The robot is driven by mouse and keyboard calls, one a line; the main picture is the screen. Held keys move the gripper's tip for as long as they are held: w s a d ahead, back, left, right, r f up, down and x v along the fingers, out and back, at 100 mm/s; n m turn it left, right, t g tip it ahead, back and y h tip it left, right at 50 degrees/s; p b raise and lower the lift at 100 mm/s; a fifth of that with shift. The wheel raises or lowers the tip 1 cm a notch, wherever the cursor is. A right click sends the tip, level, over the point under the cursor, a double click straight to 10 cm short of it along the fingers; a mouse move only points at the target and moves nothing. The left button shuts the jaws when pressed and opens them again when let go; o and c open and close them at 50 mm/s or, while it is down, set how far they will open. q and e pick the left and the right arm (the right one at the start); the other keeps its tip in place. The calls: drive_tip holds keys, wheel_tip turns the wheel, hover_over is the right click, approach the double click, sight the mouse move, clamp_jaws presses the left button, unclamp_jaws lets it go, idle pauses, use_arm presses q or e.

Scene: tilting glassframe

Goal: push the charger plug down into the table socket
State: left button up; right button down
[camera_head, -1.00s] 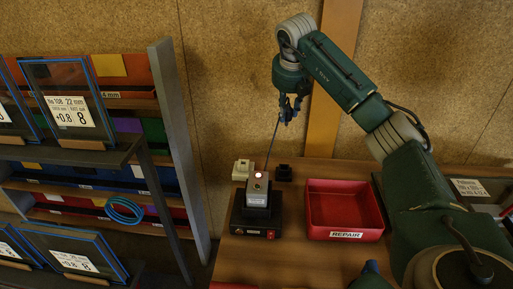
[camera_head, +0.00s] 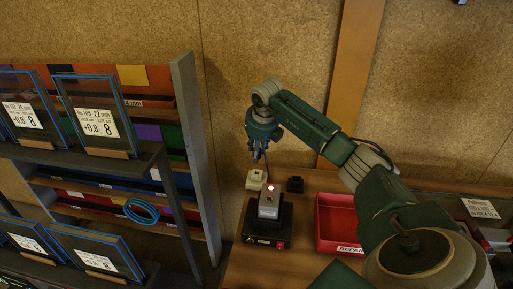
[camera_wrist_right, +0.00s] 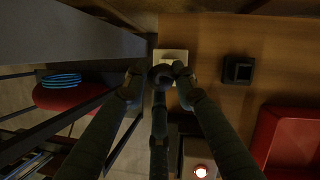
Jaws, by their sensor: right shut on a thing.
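My right gripper (camera_head: 258,156) is shut at the far end of the table, above a small cream block (camera_head: 256,180). In the right wrist view its fingertips (camera_wrist_right: 160,74) close on a dark round piece, the charger plug (camera_wrist_right: 161,77). The plug overlaps the cream block (camera_wrist_right: 174,55), which looks like the table socket; the gap between them cannot be judged. The socket's openings are hidden or too small to see. My left gripper is out of view.
A black square block (camera_head: 295,185) stands right of the cream block. The grey device sits on a black base (camera_head: 262,236). A red tray (camera_head: 335,222) lies to the right, partly behind my arm. A rack with framed glass panes (camera_head: 95,115) stands at left.

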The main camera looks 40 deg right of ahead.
drive_tip(key=shift+r, duration=0.1)
drive_tip(key=shift+f+b, duration=1.25)
drive_tip(key=shift+f, duration=1)
drive_tip(key=shift+f, duration=0.25)
drive_tip(key=shift+f+b, duration=0.55)
drive_tip(key=shift+f, duration=0.2)
drive_tip(key=shift+f, duration=0.2)
drive_tip(key=c, duration=1.3)
unclamp_jaws()
